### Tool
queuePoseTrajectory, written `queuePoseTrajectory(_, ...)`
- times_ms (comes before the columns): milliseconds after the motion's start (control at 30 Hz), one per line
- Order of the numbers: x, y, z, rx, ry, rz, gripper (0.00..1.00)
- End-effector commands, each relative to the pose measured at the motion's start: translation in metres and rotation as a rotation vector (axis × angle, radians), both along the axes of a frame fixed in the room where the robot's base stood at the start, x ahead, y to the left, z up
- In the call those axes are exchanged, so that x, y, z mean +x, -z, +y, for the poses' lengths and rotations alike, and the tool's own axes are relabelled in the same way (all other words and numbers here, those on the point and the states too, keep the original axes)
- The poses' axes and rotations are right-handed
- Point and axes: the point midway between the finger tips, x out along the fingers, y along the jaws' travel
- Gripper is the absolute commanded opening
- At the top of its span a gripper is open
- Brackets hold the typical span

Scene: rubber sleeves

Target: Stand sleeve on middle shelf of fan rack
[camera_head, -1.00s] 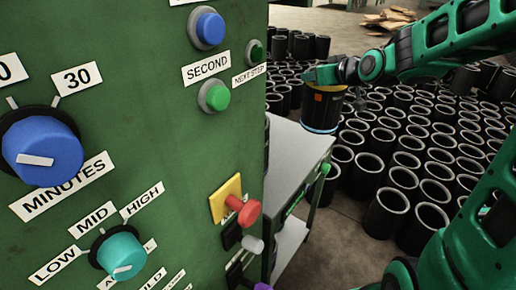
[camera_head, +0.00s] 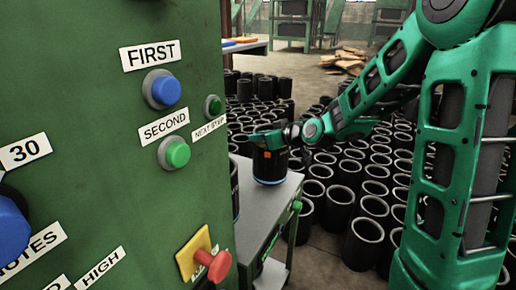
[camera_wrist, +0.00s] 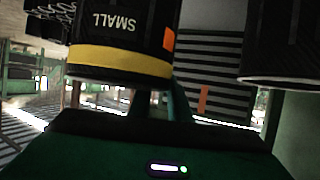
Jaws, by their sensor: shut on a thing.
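My gripper (camera_head: 268,136) is shut on a black sleeve (camera_head: 270,167) with an orange mark and a blue band near its bottom. The sleeve is upright at the grey cart top (camera_head: 254,203); I cannot tell whether it touches it. In the wrist view the held sleeve (camera_wrist: 118,35) shows the word SMALL upside down and a yellow band.
A green control panel (camera_head: 75,110) with knobs and buttons fills the left side. A second sleeve (camera_head: 235,188) is partly hidden behind its edge. Many black sleeves (camera_head: 365,229) crowd the floor to the right. A dark cylinder (camera_wrist: 280,45) is close in the wrist view.

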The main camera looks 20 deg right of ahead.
Motion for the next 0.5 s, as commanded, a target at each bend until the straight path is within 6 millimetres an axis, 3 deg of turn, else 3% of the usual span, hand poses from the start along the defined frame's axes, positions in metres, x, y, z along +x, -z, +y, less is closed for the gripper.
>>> queuePoseTrajectory(233,0.000,0.029,0.000,0.001,-0.001,0.001,0.00)
queuePoseTrajectory(500,0.000,0.032,0.000,0.000,0.000,-0.002,0.00)
